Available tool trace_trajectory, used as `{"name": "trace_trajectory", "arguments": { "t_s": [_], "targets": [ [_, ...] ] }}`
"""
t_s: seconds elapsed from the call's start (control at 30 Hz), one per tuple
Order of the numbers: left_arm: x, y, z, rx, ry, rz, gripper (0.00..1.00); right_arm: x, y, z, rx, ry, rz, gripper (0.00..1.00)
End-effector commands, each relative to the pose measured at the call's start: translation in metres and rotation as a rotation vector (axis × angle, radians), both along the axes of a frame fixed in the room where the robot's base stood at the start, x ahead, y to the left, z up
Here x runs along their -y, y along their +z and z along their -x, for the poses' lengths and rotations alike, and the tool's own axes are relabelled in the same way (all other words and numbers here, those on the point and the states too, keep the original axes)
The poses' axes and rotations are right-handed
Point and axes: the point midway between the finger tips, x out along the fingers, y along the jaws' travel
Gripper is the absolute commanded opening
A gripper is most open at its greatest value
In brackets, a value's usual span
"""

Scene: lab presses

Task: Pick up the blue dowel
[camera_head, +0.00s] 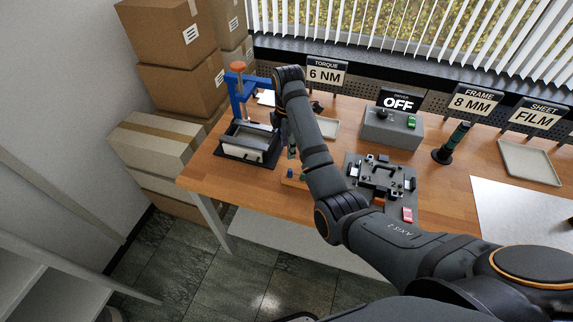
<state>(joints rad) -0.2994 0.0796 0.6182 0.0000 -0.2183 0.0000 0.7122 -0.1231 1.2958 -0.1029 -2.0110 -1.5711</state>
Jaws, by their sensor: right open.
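A small blue dowel (290,172) stands in a small wooden holder (292,182) near the front edge of the table, just left of my right forearm. It is tiny in this view. My right arm reaches in from the right and bends down at the wrist. My right gripper (291,151) hangs a little behind and above the dowel, open; its fingers are small and partly hidden by my arm. I cannot tell how far apart gripper and dowel are in height. My left gripper is out of view.
A blue press (238,95) with a grey tray stands left of the holder. A dark fixture plate (405,205) lies right of my forearm. Behind are a grey driver box (393,128), a dark green-banded tool (453,142) and signs. Cardboard boxes (167,30) stand left of the table.

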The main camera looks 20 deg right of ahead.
Motion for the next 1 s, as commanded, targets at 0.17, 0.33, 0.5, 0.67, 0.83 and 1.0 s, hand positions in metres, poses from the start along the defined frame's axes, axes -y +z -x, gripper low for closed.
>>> {"name": "trace_trajectory", "arguments": {
  "t_s": [0.17,0.33,0.5,0.67,0.83,1.0],
  "targets": [
    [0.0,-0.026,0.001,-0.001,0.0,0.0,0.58,0.0,-0.026,0.001,0.0,-0.001,0.0,0.41],
    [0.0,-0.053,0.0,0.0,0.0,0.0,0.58,0.0,-0.054,0.001,0.001,-0.002,0.0,0.41],
    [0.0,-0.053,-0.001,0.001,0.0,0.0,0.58,0.001,-0.054,0.001,0.002,-0.002,0.0,0.41],
    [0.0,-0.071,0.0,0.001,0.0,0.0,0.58,0.002,-0.074,0.003,0.001,-0.002,0.0,0.41],
    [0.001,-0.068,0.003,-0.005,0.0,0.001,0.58,0.003,-0.096,0.005,-0.002,-0.002,0.0,0.41],
    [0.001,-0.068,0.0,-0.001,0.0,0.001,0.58,0.003,-0.104,0.005,0.002,-0.002,0.0,0.41]
  ]
}}
